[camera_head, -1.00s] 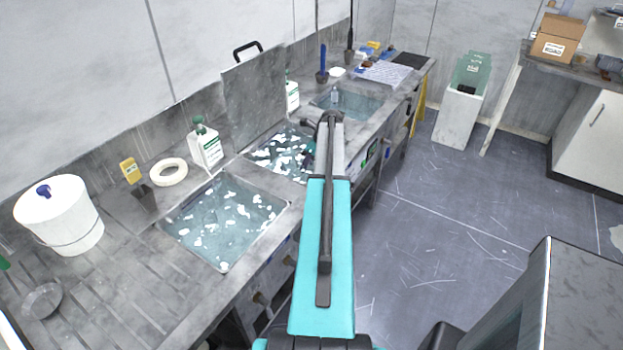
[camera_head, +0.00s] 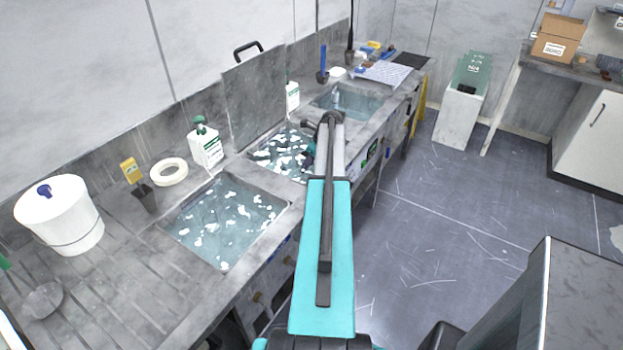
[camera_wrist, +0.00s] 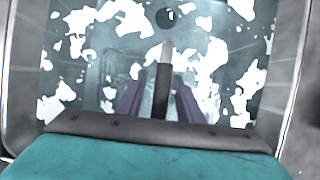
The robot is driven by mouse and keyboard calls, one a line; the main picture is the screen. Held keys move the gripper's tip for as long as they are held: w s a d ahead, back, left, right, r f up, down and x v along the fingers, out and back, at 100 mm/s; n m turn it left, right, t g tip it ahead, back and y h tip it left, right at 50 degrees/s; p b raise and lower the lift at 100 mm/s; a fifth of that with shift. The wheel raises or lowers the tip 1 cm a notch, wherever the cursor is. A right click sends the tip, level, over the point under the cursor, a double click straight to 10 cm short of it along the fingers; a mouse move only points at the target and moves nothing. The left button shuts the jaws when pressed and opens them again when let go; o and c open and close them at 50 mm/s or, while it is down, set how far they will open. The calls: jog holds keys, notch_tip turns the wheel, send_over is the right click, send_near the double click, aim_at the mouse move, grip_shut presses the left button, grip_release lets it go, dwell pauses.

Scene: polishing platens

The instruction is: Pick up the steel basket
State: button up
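My gripper (camera_wrist: 160,103) hangs over the middle sink, with two purple fingers apart in the wrist view. A dark upright bar (camera_wrist: 162,92) with a pale end stands between the fingers, with gaps on both sides; it may be the steel basket's handle, but I cannot be sure. A faint square outline shows under the water around it, blurred by foam, so the basket itself is not clear. In the head view my arm hides most of the gripper and part of the middle sink (camera_head: 262,153).
A raised grey lid (camera_head: 255,98) stands behind the middle sink. White bottles (camera_head: 206,150) stand along the back. A near sink (camera_head: 220,222) also holds foamy water, and a far sink (camera_head: 350,103) lies beyond. A white bucket (camera_head: 62,222) stands at the left.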

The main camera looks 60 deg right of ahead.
grip_shut()
jog(key=shift+r, duration=0.2)
notch_tip(320, 180, up, 18)
jog(key=b, duration=0.4)
dwell(0.6)
jog(key=shift+r, duration=0.1)
dwell(0.5)
